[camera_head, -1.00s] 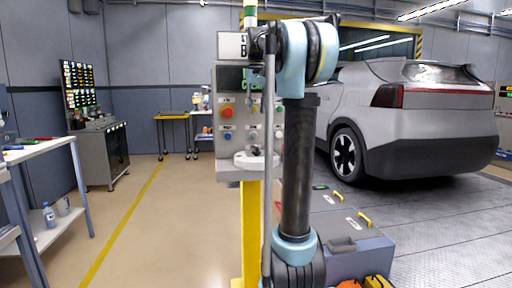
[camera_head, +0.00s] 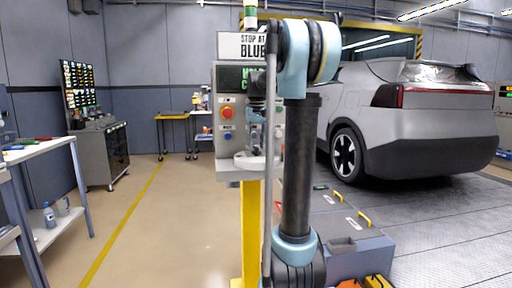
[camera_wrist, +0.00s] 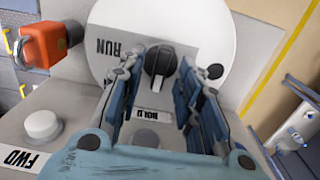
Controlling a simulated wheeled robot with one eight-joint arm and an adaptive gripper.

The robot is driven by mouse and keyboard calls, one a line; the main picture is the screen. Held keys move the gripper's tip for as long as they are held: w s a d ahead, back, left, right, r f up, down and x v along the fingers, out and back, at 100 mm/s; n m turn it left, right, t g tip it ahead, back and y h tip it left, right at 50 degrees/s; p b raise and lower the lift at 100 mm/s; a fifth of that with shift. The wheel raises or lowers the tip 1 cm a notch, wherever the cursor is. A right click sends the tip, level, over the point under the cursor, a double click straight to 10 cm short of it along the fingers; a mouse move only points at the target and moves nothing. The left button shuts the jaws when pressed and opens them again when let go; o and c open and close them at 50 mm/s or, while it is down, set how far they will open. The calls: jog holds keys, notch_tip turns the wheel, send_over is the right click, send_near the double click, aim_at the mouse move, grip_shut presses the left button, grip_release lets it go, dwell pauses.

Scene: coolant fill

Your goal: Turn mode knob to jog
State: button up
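The mode knob (camera_wrist: 160,62) is black, on a round white plate (camera_wrist: 215,30) in the wrist view. A white mark shows at its lower end, on the side of the HOLD label (camera_wrist: 147,137). The RUN label (camera_wrist: 121,48) is at its left; no JOG label is readable. My gripper (camera_wrist: 160,75) is open, with one blue-grey finger on each side of the knob; I cannot tell whether they touch it. In the head view my gripper (camera_head: 257,135) is before the control panel (camera_head: 227,168), and the knob is hidden.
A red button (camera_head: 227,113) and a blue button (camera_head: 228,136) are on the panel. An orange block with a metal loop (camera_wrist: 40,48) and a white FWD button (camera_wrist: 42,124) lie left of my gripper. A sign reading "STOP AT BLUE" (camera_head: 232,45) tops the panel.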

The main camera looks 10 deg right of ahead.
jog(key=shift+f, duration=0.5)
grip_shut()
